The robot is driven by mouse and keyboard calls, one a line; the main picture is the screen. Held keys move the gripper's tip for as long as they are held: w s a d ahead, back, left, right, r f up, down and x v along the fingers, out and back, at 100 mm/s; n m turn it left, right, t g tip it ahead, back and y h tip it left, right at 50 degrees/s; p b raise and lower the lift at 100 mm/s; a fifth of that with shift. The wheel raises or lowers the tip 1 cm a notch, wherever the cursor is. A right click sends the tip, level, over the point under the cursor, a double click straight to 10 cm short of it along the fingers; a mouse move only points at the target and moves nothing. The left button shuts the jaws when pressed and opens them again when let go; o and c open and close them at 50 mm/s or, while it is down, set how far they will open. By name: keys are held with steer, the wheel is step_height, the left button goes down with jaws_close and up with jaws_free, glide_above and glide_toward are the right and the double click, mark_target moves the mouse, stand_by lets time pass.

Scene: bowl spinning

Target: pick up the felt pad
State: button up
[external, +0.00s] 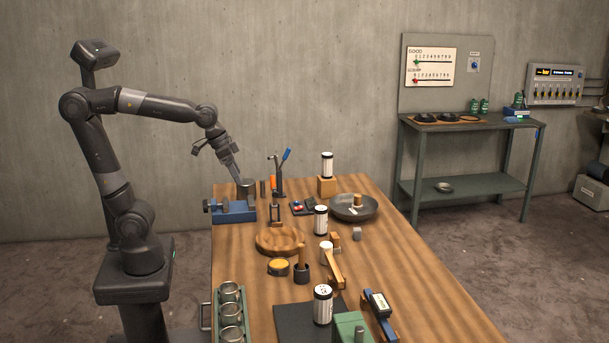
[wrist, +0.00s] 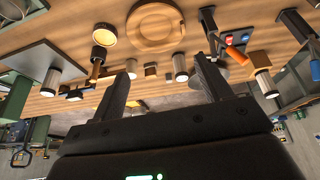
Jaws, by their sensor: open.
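I cannot tell for certain which thing is the felt pad. A small grey block (external: 356,233) stands on the bench right of the middle. A flat dark mat (external: 290,322) lies at the near end, with a white canister on it; in the wrist view the dark mat (wrist: 28,58) is at upper left. My gripper (external: 238,179) is above the far left part of the bench, near a dark grey cylinder (external: 246,188). In the wrist view my gripper (wrist: 163,75) has its fingers wide apart, with nothing held between them.
A blue vise (external: 230,211) sits at the bench's left edge. A round wooden board (external: 279,240), a dark metal bowl (external: 353,207), several white canisters (external: 321,218) and a green rack of cups (external: 230,312) crowd the bench. A side table (external: 470,125) stands against the wall.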

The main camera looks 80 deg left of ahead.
steer(key=w+d+g, duration=0.1)
steer(key=w+d, duration=0.1)
steer(key=w, duration=0.7)
steer(key=g, duration=0.2)
glide_above(334, 235)
steer(key=s, duration=0.1)
step_height(334, 235, down, 13)
steer(key=f, duration=0.3)
steer(key=w+f, duration=0.1)
steer(key=f, duration=0.7)
steer(key=shift+w+a+f, duration=0.1)
steer(key=shift+w+a, duration=0.05)
steer(key=shift+w, duration=0.15)
steer(key=c, duration=1.1)
